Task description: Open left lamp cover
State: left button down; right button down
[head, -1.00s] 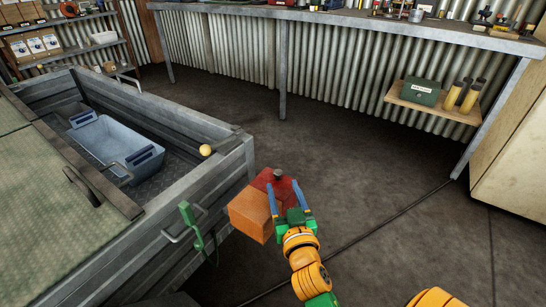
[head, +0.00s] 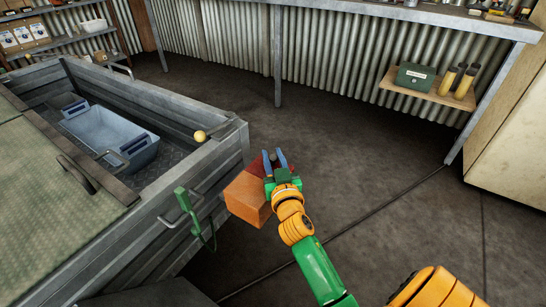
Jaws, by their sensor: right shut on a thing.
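The lamp beside the trailer corner shows an orange block (head: 247,199) and a dark red part (head: 254,168) behind it. My right gripper (head: 274,157) reaches over the red part, its blue fingers pointing away from me. The fingers are closed around a small dark knob at the red part's far side. The gripper hides much of the red part, so I cannot tell whether the cover is raised. My left gripper is out of view.
A grey metal trailer (head: 190,165) with a blue-grey tub (head: 112,135) inside stands at left. A green handle (head: 187,205) hangs on its side, and a yellow ball (head: 200,136) tops its edge. A workbench (head: 360,20) runs along the back. Open floor lies at right.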

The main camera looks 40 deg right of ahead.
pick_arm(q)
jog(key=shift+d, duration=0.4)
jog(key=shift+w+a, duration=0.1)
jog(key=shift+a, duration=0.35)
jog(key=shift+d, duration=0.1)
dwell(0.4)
